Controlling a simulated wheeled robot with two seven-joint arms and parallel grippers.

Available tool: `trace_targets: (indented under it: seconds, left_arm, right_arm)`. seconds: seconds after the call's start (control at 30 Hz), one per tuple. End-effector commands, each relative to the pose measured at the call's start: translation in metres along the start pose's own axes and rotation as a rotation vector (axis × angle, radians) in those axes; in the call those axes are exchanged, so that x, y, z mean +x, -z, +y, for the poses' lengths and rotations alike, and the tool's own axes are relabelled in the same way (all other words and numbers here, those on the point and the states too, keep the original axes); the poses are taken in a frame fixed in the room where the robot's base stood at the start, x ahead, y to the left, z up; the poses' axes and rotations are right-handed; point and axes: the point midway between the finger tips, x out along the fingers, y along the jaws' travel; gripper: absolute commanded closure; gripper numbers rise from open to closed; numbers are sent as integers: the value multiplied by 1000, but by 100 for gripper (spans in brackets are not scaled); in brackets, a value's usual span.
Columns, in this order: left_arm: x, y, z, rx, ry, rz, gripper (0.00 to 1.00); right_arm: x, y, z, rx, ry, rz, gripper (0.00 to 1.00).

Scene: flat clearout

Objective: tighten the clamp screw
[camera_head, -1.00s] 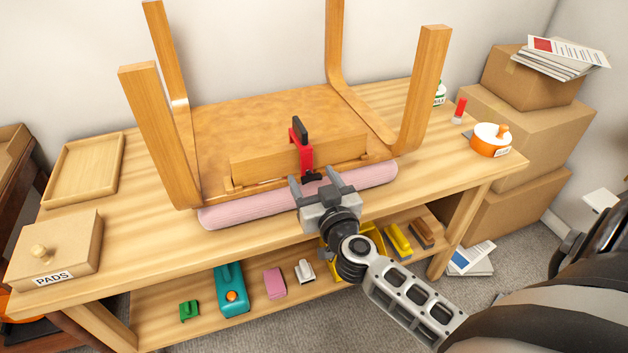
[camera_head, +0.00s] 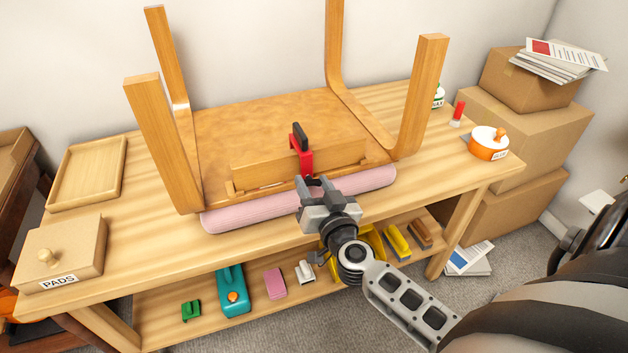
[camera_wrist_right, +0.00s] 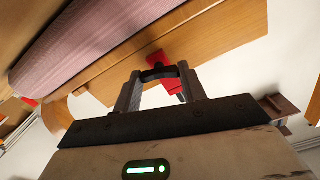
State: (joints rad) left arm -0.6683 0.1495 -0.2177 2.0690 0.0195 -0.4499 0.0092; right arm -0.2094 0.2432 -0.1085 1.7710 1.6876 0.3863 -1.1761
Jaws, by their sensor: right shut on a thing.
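A red clamp (camera_head: 306,162) with a black upper end grips the front rail (camera_head: 265,168) of an upside-down wooden stool. It also shows in the wrist view as a red piece (camera_wrist_right: 155,60) behind my fingers. My right gripper (camera_head: 314,182) is at the lower end of the clamp, in front of the rail. In the wrist view its two fingers (camera_wrist_right: 160,88) are shut on the black clamp screw handle (camera_wrist_right: 158,74), which spans between them. In the head view my gripper hides this handle. My left gripper is in neither view.
The stool's legs (camera_head: 418,95) rise around the clamp. A pink rolled pad (camera_head: 245,213) lies under the stool's front edge. A PADS box (camera_head: 60,255) and tray (camera_head: 88,172) stand left, an orange glue pot (camera_head: 489,145) right. Several items sit on the lower shelf.

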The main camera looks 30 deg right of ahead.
Motion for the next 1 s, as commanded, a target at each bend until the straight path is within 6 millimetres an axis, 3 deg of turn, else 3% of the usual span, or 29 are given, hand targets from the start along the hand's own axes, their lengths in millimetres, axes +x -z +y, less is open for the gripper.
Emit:
trace_targets:
  seconds: [1.0]
  left_arm:
    - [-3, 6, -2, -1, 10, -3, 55]
  right_arm:
    - [0, -3, 3, 960, -2, -3, 82]
